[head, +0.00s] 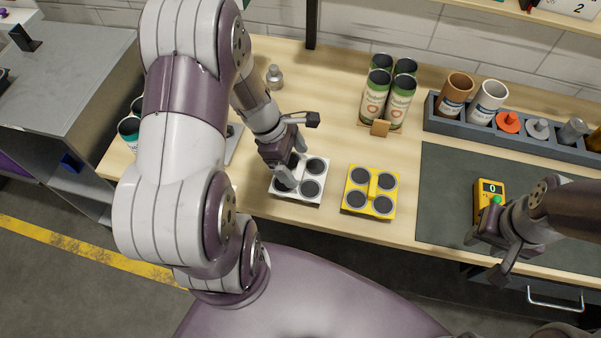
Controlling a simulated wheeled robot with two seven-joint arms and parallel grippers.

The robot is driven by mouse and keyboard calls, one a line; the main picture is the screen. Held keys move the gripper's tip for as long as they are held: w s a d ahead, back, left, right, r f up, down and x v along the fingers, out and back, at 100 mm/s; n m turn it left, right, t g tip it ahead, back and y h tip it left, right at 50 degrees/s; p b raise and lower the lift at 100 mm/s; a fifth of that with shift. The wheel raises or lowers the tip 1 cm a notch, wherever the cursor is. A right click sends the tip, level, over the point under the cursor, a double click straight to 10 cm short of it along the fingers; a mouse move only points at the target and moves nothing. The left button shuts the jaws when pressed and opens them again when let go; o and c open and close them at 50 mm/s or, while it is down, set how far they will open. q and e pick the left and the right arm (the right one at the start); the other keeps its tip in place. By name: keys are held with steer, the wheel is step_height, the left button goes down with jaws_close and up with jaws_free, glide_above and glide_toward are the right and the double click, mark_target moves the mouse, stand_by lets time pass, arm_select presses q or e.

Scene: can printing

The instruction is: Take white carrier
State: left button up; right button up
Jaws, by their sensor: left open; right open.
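The white carrier (315,191) lies on the wooden table in the middle of the head view, a flat square holder with several dark round recesses. My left gripper (289,171) is open above its left part and hides some of it. I cannot tell whether the fingers touch it. My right gripper (488,257) is open and empty at the front edge of the dark mat, on the right.
A yellow carrier (371,191) lies just right of the white one. Several cans (376,92) stand behind on a carrier. A grey rack (437,119) holds cups and small parts. A yellow device (489,200) is on the dark mat (440,185). A small metal object (274,77) stands at the back.

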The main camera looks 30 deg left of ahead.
arm_select(q)
steer(key=shift+x, duration=1.1)
steer(key=shift+w+f, duration=0.1)
steer(key=shift+f, duration=0.05)
steer(key=c, duration=1.1)
